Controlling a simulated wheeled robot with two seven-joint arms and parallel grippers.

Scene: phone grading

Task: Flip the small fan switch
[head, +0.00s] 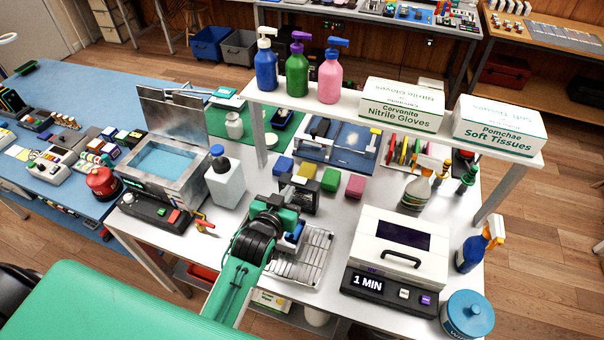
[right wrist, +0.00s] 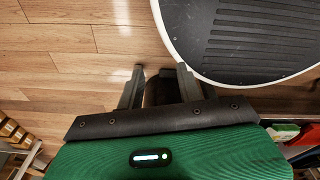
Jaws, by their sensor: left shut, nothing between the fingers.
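The small fan (head: 312,191), a dark box-shaped unit, stands on the white workbench (head: 340,222) in front of the coloured blocks. My left gripper (head: 285,208) reaches in from the bottom of the head view and is shut and empty. It is close to the fan's front left and hides part of it. I cannot tell whether it touches the fan. The fan's switch cannot be made out. My right gripper (right wrist: 160,82) shows in the right wrist view, fingers apart and empty, over the wooden floor, away from the bench.
A wire rack (head: 312,262) lies right of my left arm. An ultrasonic-type bath (head: 163,160), a white bottle (head: 224,182) and a white timer box (head: 398,250) stand around it.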

